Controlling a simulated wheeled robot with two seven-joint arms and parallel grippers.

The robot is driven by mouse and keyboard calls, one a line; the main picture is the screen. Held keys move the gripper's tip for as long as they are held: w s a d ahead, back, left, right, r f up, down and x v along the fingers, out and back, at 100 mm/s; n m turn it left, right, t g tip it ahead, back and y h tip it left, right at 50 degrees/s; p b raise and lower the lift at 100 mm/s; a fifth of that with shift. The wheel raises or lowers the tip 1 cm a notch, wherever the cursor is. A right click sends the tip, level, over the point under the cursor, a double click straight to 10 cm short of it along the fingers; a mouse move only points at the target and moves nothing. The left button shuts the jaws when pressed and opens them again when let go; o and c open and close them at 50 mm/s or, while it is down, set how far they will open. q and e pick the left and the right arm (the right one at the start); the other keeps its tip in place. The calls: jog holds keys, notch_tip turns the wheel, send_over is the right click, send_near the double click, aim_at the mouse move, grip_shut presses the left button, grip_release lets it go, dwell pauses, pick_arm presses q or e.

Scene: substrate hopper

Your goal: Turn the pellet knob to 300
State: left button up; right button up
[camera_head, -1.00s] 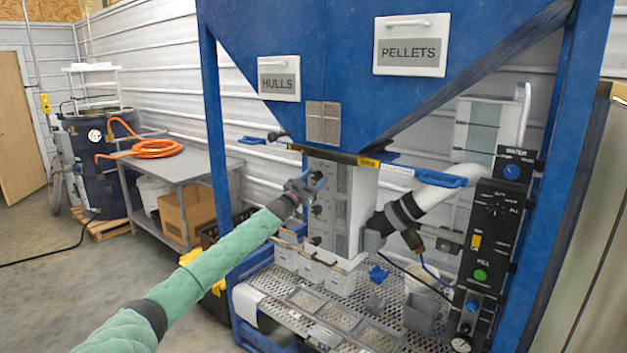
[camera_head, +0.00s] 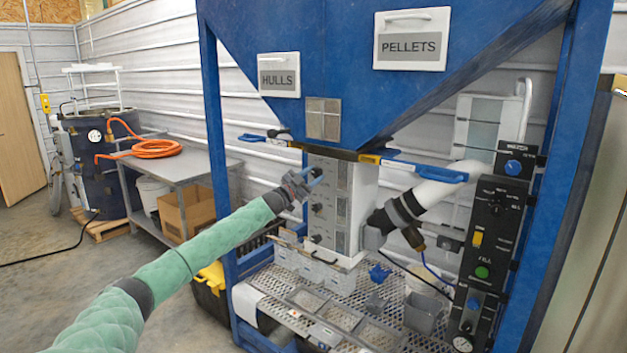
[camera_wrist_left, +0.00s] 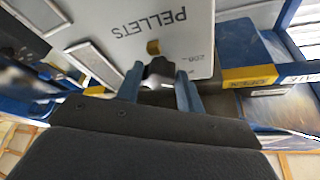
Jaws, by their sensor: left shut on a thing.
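The hopper's white control box (camera_head: 360,210) stands under the blue funnel in the head view. My left gripper (camera_head: 314,177) is at the upper part of its left face. In the left wrist view the panel (camera_wrist_left: 110,30) shows "PELLETS" upside down. There my left gripper (camera_wrist_left: 160,80) has its blue fingers on both sides of the black pellet knob (camera_wrist_left: 160,69), shut on it. A yellow marker (camera_wrist_left: 153,47) shows at the knob's edge, and a small number, hard to read, stands beside it. Another black knob (camera_head: 317,208) sits lower on the face. My right gripper is not in view.
Blue-handled slides (camera_head: 435,172) stick out above the box at both sides. A white pipe (camera_head: 440,186) runs to its right. A black control panel (camera_head: 490,240) stands at the right post. A perforated shelf (camera_head: 405,335) with trays lies below.

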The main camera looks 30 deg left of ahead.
pick_arm(q)
jog(key=m, duration=0.3)
jog(key=shift+a+r+g+h, duration=0.1)
jog(key=shift+g+h, duration=0.3)
jog(key=shift+m+g+h, duration=0.3)
jog(key=shift+m+g, duration=0.1)
jog(key=shift+m, duration=0.6)
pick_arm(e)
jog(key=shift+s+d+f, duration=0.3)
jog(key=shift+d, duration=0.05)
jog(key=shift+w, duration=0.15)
